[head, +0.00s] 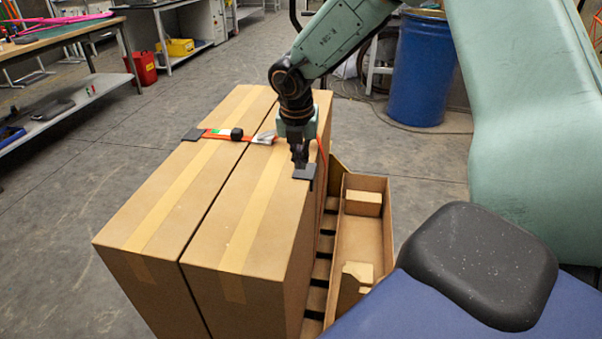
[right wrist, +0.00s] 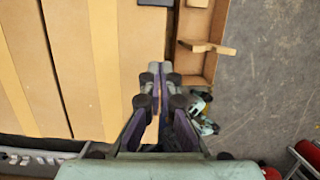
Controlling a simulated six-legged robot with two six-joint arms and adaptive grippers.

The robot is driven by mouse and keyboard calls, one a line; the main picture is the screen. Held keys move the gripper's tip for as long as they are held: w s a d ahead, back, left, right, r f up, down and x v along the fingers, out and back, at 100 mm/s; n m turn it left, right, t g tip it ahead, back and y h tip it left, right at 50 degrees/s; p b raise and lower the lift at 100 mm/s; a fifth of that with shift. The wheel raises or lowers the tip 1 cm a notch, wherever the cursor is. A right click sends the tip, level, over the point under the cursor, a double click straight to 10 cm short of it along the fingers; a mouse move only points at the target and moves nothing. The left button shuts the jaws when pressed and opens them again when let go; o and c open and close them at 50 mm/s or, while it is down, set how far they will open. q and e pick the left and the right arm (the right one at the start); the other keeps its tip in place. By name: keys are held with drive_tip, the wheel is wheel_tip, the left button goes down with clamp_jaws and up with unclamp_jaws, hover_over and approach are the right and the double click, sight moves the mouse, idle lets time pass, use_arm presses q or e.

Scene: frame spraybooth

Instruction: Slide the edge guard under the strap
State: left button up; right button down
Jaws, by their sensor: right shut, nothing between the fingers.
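The dark edge guard (head: 307,172) sits on the top right edge of the right-hand carton (head: 255,190), nearer to me than the strap. The orange strap (head: 217,133) crosses both carton tops, with a buckle and a black block on it. Part of the strap near the right edge is hidden by my arm. My right gripper (head: 300,162) is shut and empty, just behind the guard in the head view. In the right wrist view the fingertips (right wrist: 155,72) are apart from the guard (right wrist: 155,2), which is cut by the top edge. My left gripper is not in view.
A second dark guard (head: 192,135) lies at the left carton's far edge by the strap end. An open wooden tray (head: 362,240) stands right of the cartons, beside the pallet slats. A blue barrel (head: 422,70) stands behind.

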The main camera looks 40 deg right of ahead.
sight(305, 193)
drive_tip(key=shift+m, duration=0.3)
drive_tip(key=b+x, duration=0.1)
drive_tip(key=x, duration=0.4)
drive_tip(key=b+x, duration=0.1)
drive_tip(key=x, duration=0.5)
drive_tip(key=shift+s+d, duration=0.15)
drive_tip(key=shift+d, duration=0.05)
drive_tip(key=shift+w+d+r+b, duration=0.15)
drive_tip(key=shift+w+d, duration=0.15)
drive_tip(key=shift+d, duration=0.15)
drive_tip(key=shift+w+d+r+b, duration=0.15)
drive_tip(key=shift+w+d+r, duration=0.05)
drive_tip(key=shift+w+d, duration=0.75)
drive_tip(key=shift+d, duration=0.15)
